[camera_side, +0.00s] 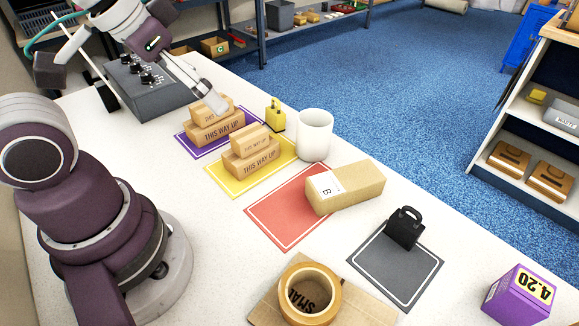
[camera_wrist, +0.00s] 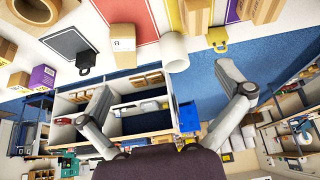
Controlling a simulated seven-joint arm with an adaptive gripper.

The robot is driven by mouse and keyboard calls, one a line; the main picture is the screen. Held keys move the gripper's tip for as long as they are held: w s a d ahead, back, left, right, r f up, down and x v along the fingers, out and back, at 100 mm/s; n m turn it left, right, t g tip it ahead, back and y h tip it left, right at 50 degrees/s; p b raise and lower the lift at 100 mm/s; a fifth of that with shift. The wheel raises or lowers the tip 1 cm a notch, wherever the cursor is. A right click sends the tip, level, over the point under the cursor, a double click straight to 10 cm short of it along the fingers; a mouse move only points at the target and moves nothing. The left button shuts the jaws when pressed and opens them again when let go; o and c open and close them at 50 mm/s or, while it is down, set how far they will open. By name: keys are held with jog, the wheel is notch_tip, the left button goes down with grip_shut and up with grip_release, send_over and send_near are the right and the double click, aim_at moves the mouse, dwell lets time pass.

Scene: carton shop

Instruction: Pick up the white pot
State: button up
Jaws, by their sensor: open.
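The white pot (camera_side: 314,135) is a plain white cylinder on the pale worktop, standing beyond the yellow and red mats. In the wrist view the white pot (camera_wrist: 174,53) shows near the top middle. My gripper (camera_wrist: 163,78) has its fingers spread wide with nothing between them. In the side view it is at the upper left, above the worktop and apart from the pot, with the stacked boxes nearer to it.
Stacked cartons sit on the purple mat (camera_side: 182,137) and yellow mat (camera_side: 225,184). A small yellow bag (camera_side: 275,116) stands beside the pot. A cardboard box (camera_side: 350,187) lies by the red mat (camera_side: 270,218). A black bag (camera_side: 404,228) and tape roll (camera_side: 309,294) are nearer.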

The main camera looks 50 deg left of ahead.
jog(key=w+n, duration=0.1)
jog(key=w, duration=0.8)
jog(key=n+g+y, duration=0.1)
send_near(316, 126)
jog(key=f, duration=0.2)
jog(key=w+f, duration=0.1)
jog(key=f, duration=0.2)
jog(key=d+f, duration=0.1)
jog(key=f, duration=0.1)
jog(key=shift+w+f, duration=0.3)
jog(key=shift+w, duration=0.1)
jog(key=c, duration=1.2)
jog(key=shift+r, duration=0.15)
